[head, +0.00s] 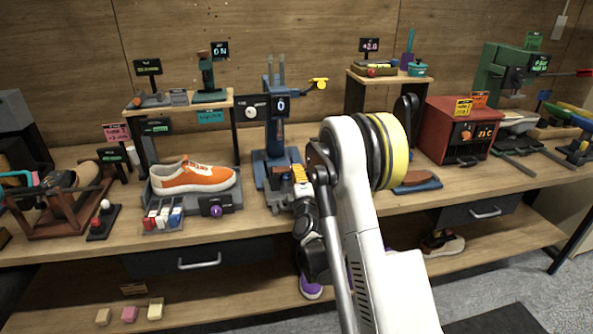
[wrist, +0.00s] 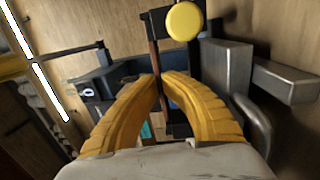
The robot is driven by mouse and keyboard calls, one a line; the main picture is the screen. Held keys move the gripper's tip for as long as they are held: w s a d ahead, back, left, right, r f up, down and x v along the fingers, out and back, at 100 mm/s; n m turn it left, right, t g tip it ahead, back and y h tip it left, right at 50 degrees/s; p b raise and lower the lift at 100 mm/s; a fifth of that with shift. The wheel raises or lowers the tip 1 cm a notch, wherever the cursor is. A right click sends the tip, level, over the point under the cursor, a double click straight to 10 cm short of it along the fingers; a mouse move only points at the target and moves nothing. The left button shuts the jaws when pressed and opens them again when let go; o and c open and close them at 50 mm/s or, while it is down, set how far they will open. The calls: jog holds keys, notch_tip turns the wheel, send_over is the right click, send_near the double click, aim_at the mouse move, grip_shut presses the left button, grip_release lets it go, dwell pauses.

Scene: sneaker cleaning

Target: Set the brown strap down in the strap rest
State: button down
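My gripper (wrist: 168,82) has yellow ribbed fingers, and their tips come close together in the wrist view. A thin brown strip, apparently the brown strap (wrist: 154,62), runs up from between the tips, beside a dark post. In the head view my gripper (head: 299,174) is at the front of the blue press (head: 272,160), low over the bench. I cannot tell which fixture is the strap rest. A blue tray with a brown piece (head: 415,180) lies right of my arm.
An orange sneaker (head: 193,177) stands on a grey stand at left. The press has a yellow knob (head: 319,84), which shows close in the wrist view (wrist: 183,20). A red box (head: 457,130) stands at right. A drawer handle (head: 199,264) juts from the bench front.

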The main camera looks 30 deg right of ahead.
jog(key=c, duration=1.5)
grip_release()
jog(key=shift+c, duration=0.2)
